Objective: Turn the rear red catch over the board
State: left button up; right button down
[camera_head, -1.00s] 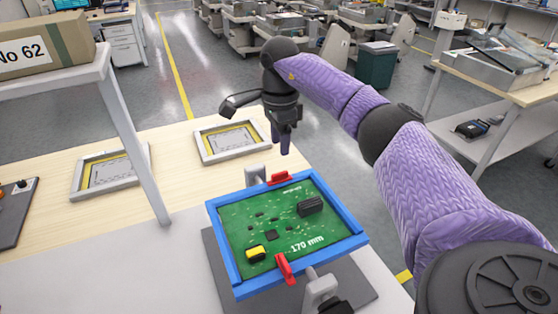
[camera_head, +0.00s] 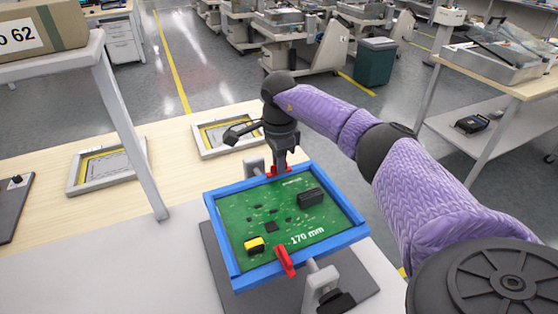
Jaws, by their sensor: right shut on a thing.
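A green circuit board (camera_head: 270,207) lies in a blue frame (camera_head: 347,238) on a stand above a grey base plate (camera_head: 217,252). The rear red catch (camera_head: 271,171) is at the far edge of the frame, partly hidden by my right gripper (camera_head: 279,168). My right gripper comes down from above and is shut on this catch. The front red catch (camera_head: 285,262) sits at the near edge of the frame, lying across the rim. My left gripper does not show.
Two grey trays with yellow edging, one at the left (camera_head: 100,168) and one behind the frame (camera_head: 207,139), lie on the wooden table. A shelf post (camera_head: 130,135) stands at the left. A grey clamp with a black knob (camera_head: 322,290) is at the near side.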

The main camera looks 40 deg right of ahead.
dwell(0.4)
jog(key=m+p, duration=0.2)
jog(key=m, duration=0.1)
jog(key=shift+r, duration=0.2)
jog(key=m+p, duration=0.2)
jog(key=m, duration=0.3)
jog(key=shift+m+p, duration=0.3)
jog(key=m+p, duration=0.2)
jog(key=m, duration=0.4)
jog(key=shift+f+m+p, duration=0.1)
jog(key=shift+m+p, duration=0.5)
jog(key=shift+m, duration=1)
